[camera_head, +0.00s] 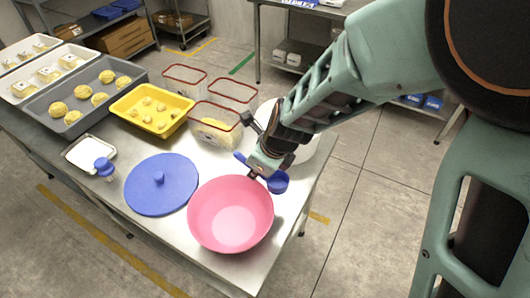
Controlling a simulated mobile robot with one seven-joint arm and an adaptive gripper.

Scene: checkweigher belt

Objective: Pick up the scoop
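The blue scoop (279,183) is at the right end of the metal table, just behind the pink bowl. Its round cup shows to the right of my gripper (262,171), and a blue piece that looks like its handle shows to the left. My gripper reaches down over the middle of the scoop and hides that part. The fingertips are small and dark here, so I cannot tell whether they are apart or closed on the handle, or whether the scoop touches the table.
The pink bowl (230,214) stands close in front of my gripper. Left of it are a blue lid (161,185), a blue-capped container (104,167) and a white tray (90,153). Red-rimmed clear containers (214,128), a yellow tray (151,109) and a grey tray (83,95) stand behind.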

